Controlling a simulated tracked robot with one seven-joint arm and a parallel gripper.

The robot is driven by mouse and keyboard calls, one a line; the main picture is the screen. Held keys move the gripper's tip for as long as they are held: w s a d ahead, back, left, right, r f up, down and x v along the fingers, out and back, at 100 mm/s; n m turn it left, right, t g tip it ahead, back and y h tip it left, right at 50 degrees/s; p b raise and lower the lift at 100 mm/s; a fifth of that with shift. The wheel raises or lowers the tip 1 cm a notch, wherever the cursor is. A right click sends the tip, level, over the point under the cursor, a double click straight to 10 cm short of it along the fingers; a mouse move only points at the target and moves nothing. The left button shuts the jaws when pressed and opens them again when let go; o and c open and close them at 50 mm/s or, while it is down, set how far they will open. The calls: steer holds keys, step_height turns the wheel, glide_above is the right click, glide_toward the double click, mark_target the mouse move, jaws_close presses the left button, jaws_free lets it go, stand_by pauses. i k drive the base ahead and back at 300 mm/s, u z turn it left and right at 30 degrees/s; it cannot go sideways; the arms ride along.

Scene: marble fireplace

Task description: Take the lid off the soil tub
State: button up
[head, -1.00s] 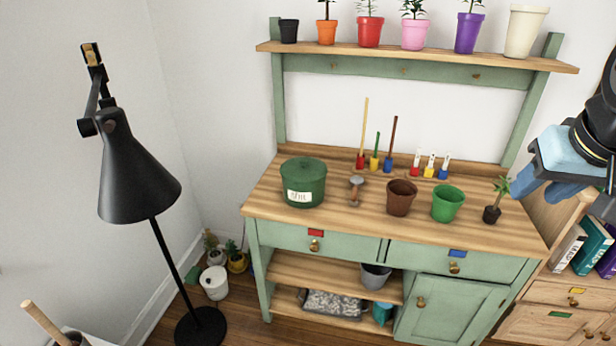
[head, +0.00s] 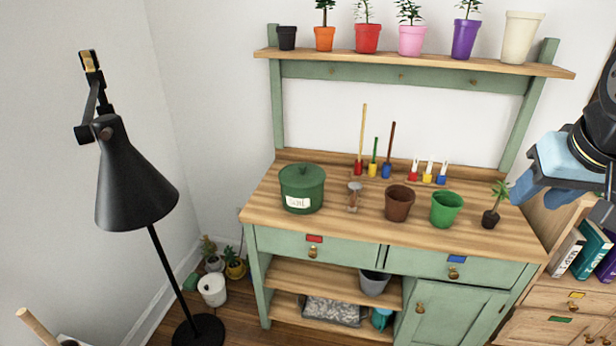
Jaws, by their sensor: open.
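The soil tub (head: 302,200) is a round green tub with a white "Soil" label, standing on the left part of the wooden bench top (head: 335,222). Its green lid (head: 301,174) with a small knob sits on top of it. My gripper (head: 520,190) is at the right edge of the view, its blue fingers pointing left, above the right end of the bench. It is open, far from the tub, and I see nothing in it.
Beside the tub stand a small metal-topped tool (head: 354,196), a brown pot (head: 399,203), a green pot (head: 446,209) and a small plant (head: 493,206). Coloured tool holders line the back. A shelf of pots (head: 410,60) hangs above. A black lamp (head: 135,185) stands left of the bench.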

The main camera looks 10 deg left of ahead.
mark_target(299, 176)
steer(key=u, duration=0.7)
steer(key=i, duration=0.1)
steer(key=z, duration=2.85)
steer(key=k, duration=1.1)
steer(key=u, duration=1.7)
steer(key=i, duration=0.7)
steer(key=u, duration=0.1)
